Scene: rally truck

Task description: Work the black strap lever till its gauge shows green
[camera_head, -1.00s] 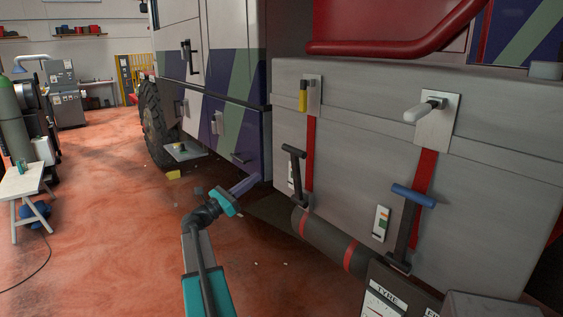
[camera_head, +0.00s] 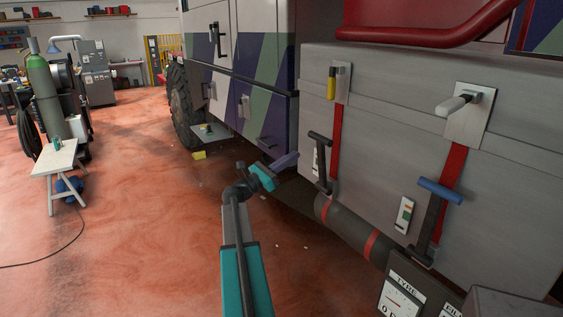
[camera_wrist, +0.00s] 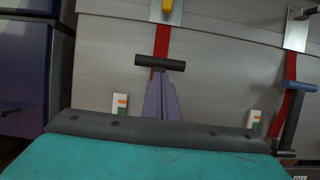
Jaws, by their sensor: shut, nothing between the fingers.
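The black strap lever (camera_head: 321,160) has a black T-handle and stands roughly upright at the foot of the left red strap on the grey box. Its handle (camera_wrist: 160,62) shows in the wrist view just beyond my fingertips. My gripper (camera_head: 288,159) is shut and empty, its purple fingers (camera_wrist: 160,100) together and pointing at the lever. In the head view it is just left of the lever; I cannot tell whether they touch. A small gauge (camera_wrist: 120,103) with orange, white and green bands is left of my fingers; its pointer is too small to read.
A blue-handled lever (camera_head: 438,200) stands on the right strap, with its own gauge (camera_head: 404,213). A dark roll (camera_head: 350,228) with red bands lies below the box. A truck step (camera_head: 209,131) juts out at left. The red floor left of my arm is open.

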